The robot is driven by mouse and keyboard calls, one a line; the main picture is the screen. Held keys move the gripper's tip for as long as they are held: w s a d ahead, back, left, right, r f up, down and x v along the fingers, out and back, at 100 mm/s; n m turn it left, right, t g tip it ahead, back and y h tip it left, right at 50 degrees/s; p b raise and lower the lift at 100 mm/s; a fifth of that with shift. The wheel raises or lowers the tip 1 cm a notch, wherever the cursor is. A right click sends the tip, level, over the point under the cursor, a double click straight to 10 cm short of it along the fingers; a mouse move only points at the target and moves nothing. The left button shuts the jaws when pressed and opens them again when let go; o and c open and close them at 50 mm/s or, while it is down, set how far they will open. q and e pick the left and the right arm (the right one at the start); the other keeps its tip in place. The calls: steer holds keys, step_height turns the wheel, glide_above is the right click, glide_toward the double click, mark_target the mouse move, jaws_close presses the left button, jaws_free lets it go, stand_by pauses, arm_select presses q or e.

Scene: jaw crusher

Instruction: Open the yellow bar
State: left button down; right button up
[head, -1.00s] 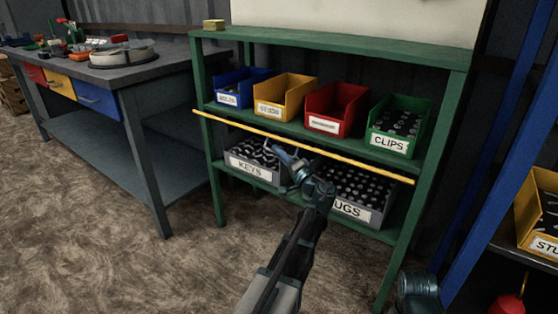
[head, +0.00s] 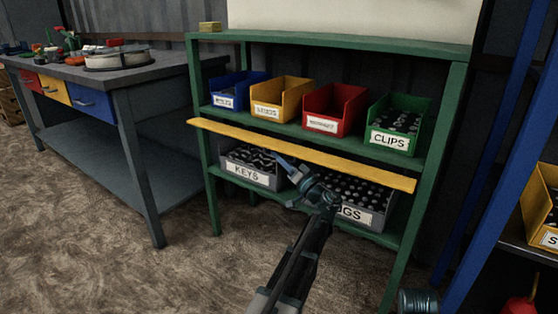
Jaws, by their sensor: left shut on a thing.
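The yellow bar (head: 340,168) runs across the front of the green shelf rack, between its two front posts, just below the upper shelf. Its broad face now shows, turned up toward me. My left gripper (head: 282,160) reaches up from below and is shut on the bar's lower front edge, near the middle. The fingertips are small and partly hidden against the bar.
The green rack (head: 452,130) holds blue, yellow, red and green bins above, and grey KEYS (head: 246,175) and partly covered grey (head: 364,216) bins below. A workbench (head: 135,75) stands left, a blue-framed rack (head: 493,150) right. The floor before the rack is clear.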

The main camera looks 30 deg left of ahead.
stand_by(0.3)
arm_select(q)
steer(key=c, duration=0.9)
jaws_free()
steer(key=shift+b+v, duration=2.15)
steer(key=shift+v, duration=4.8)
steer(key=shift+s, duration=0.1)
